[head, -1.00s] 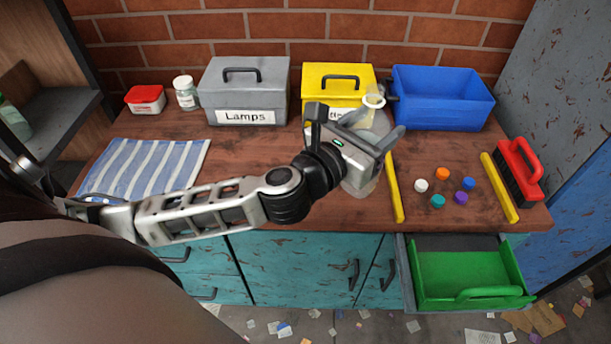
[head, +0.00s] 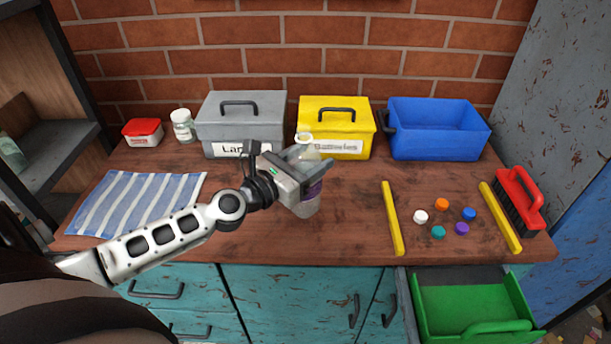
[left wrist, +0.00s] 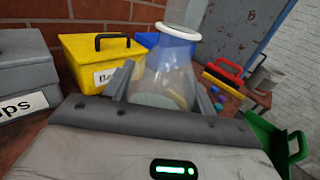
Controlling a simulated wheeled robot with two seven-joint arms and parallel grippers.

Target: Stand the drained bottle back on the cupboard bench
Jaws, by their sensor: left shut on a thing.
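The clear, see-through bottle (head: 307,206) is held roughly upright over the bench top, in front of the yellow box. A purple patch shows on its side, and its pale rim stands above the fingers. My left gripper (head: 314,163) is shut around the bottle's upper part. In the left wrist view the bottle (left wrist: 168,72) stands between the two fingers, its lower part hidden by the gripper. The wooden cupboard bench (head: 255,240) lies under it. I cannot tell whether the bottle's base touches the wood. My right gripper is not in view.
Behind are a grey box (head: 236,105), a yellow box (head: 334,116) and a blue bin (head: 440,145). A striped cloth (head: 135,204) lies left. Yellow strips (head: 392,218), several caps (head: 442,204) and a red brush (head: 522,195) lie right. A green drawer tray (head: 470,310) is open below.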

